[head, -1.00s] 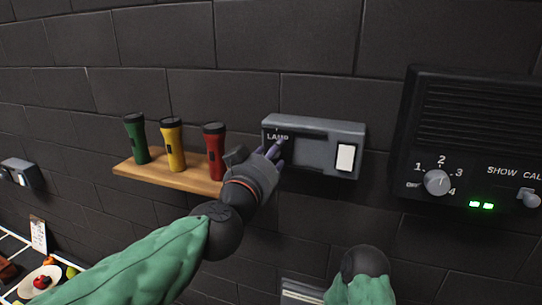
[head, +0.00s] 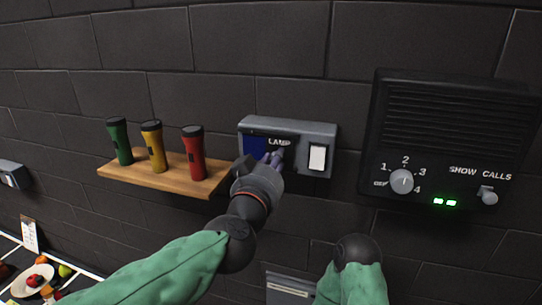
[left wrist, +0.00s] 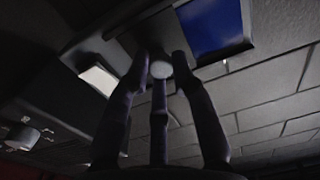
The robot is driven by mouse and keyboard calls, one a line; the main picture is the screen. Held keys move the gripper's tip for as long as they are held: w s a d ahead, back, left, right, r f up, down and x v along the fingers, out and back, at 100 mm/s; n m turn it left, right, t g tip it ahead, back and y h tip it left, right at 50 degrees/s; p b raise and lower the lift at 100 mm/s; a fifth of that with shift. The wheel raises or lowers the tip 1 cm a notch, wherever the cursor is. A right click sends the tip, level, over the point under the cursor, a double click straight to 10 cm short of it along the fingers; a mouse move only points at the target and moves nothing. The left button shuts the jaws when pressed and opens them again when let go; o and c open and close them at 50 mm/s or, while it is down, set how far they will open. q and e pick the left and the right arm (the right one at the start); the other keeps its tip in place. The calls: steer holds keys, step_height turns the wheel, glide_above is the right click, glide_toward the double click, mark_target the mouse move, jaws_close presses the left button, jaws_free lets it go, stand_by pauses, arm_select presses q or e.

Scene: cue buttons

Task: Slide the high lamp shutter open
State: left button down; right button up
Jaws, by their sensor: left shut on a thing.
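The grey lamp box (head: 320,130) is on the dark wall, with a sliding shutter labelled LAMP (head: 279,142) at its front. The shutter sits right of the opening, and a blue panel (head: 255,146) is exposed on the left. My left gripper (head: 274,158) is at the shutter's lower part, its fingers shut on a small round knob (left wrist: 161,69), which shows pale between them in the left wrist view. The blue panel also shows there (left wrist: 212,25). My right forearm shows at the bottom; its gripper is out of view.
A white rocker switch (head: 317,157) is on the box's right side. A wooden shelf (head: 185,180) with green, yellow and red flashlights is close on the left.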

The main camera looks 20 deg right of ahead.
arm_select(q)
steer(key=shift+a+r, duration=0.2)
steer(key=shift+r, duration=0.15)
steer(key=c, duration=1.3)
jaws_free()
steer(key=shift+d, duration=0.15)
steer(key=shift+o, duration=1.2)
steer(key=shift+s+d, duration=0.35)
steer(key=shift+d, duration=0.1)
steer(key=v, duration=1.2)
steer(key=shift+w+a+f, duration=0.15)
steer(key=shift+a+f, duration=0.05)
steer(key=shift+a, duration=0.1)
arm_select(e)
steer(key=shift+w+a, duration=0.1)
steer(key=shift+a, duration=0.05)
